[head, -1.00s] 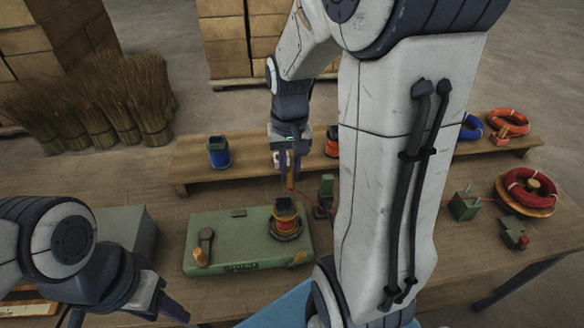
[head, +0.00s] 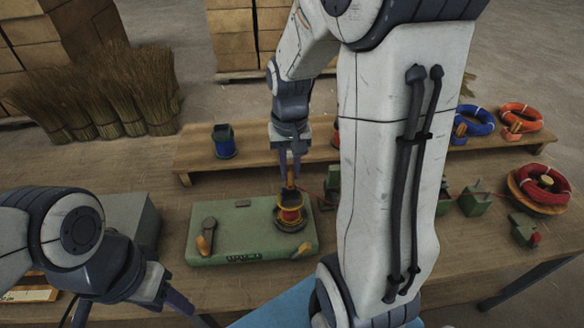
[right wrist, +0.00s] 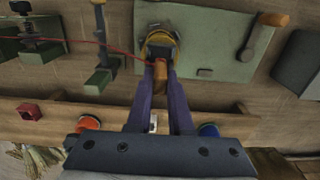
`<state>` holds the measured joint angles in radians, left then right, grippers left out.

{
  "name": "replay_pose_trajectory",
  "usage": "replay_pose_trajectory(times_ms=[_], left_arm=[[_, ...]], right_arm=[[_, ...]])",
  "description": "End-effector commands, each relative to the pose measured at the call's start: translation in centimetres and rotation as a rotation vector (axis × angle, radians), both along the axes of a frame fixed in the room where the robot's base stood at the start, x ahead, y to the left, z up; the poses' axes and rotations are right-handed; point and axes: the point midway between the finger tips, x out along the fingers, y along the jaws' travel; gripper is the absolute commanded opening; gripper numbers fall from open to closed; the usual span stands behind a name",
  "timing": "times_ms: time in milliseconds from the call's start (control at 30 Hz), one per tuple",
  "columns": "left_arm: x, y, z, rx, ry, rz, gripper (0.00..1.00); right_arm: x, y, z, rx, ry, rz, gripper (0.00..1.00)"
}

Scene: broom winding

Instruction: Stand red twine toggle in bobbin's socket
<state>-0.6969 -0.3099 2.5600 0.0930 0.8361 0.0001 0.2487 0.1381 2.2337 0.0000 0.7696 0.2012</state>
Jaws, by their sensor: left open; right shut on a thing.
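The toggle (right wrist: 160,72), an orange-brown peg, is gripped between the fingertips of my right gripper (right wrist: 160,80). Red twine (right wrist: 75,43) runs from it to the left in the right wrist view. In the head view my right gripper (head: 290,178) points down over the bobbin (head: 290,215), which has a dark top and red and yellow winding. The bobbin also shows just beyond the toggle in the right wrist view (right wrist: 160,42). The fingers and toggle hide the socket; I cannot tell whether the toggle's lower end is inside. My left gripper (head: 132,310) is open and empty at the lower left.
The bobbin stands on a green base (head: 222,225) with a wood-handled lever (head: 207,236). A shelf behind bears a blue spool (head: 224,141) and coils (head: 520,117). Green clamps and a red coil (head: 541,184) are at right. My right arm hides the middle.

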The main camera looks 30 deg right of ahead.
Motion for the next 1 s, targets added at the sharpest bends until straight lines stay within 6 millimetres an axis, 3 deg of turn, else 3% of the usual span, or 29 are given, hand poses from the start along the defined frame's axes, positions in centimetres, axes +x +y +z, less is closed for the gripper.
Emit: replay_pose_trajectory(times_ms=[567, 1000], left_arm=[[0.0, 0.0, -0.8, 0.0, 0.0, 0.0, 0.5], [0.0, 0.0, -0.4, 0.0, 0.0, 0.0, 0.5]], right_arm=[[0.0, 0.0, -1.4, 0.0, 0.0, 0.0, 0.0], [0.0, 0.0, -1.2, 0.0, 0.001, 0.0, 0.0]])
